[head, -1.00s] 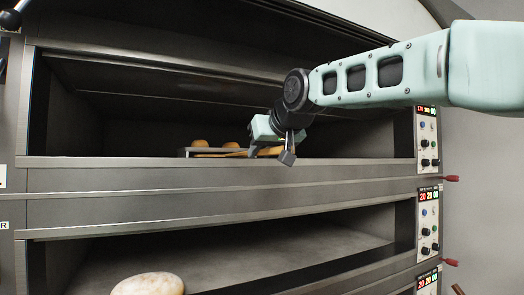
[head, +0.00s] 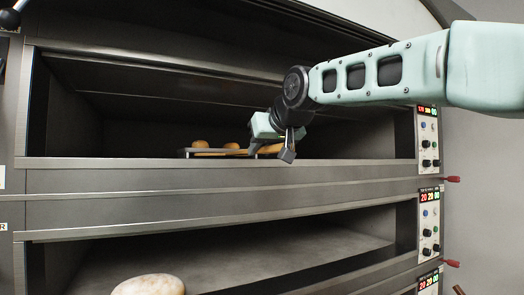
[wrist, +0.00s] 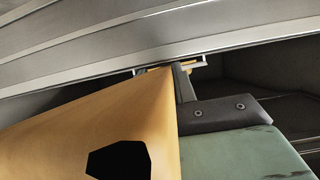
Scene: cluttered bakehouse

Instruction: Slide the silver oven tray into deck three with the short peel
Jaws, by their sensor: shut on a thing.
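The silver oven tray (head: 186,153) sits inside the upper open oven deck (head: 120,125), just behind its front sill, with buns on it. My gripper (head: 284,148) is at the mouth of that deck, to the right of the tray. It is shut on the short wooden peel (head: 270,149), which runs left towards the tray. In the wrist view the peel (wrist: 60,125) fills the lower left, with a dark hole in it. A small part of the tray (wrist: 203,70) shows past its far end. How far the peel lies under the tray is hidden.
A lower deck (head: 240,250) is also open, with a pale loaf (head: 148,285) in front of it at the bottom. Control panels (head: 428,140) and red-tipped levers (head: 452,179) line the oven's right side. The upper deck has free room around the tray.

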